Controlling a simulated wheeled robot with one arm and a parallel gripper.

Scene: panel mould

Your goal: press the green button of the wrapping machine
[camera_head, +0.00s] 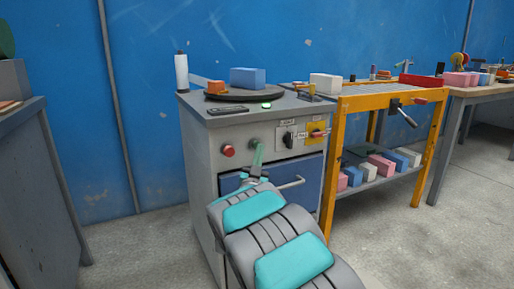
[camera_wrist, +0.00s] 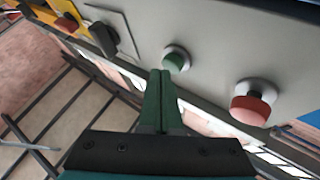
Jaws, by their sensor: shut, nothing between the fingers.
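The wrapping machine (camera_head: 212,168) is a grey cabinet with a turntable (camera_head: 229,96) on top. Its green button (camera_wrist: 176,60) sits in a pale ring on the front panel in the wrist view. In the head view the green button (camera_head: 254,142) is at the tip of my gripper (camera_head: 258,152), partly hidden by it. My gripper's green fingers (camera_wrist: 161,74) are shut together with nothing between them. Their tips are very close to the button, just beside its ring in the wrist view. I cannot tell whether they touch it.
A red button (camera_wrist: 253,101) is beside the green one, also on the panel in the head view (camera_head: 228,150). A black rotary switch (camera_head: 288,139) and a red switch on a yellow plate (camera_head: 316,132) are on the other side. A handle (camera_head: 292,184) sticks out below.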

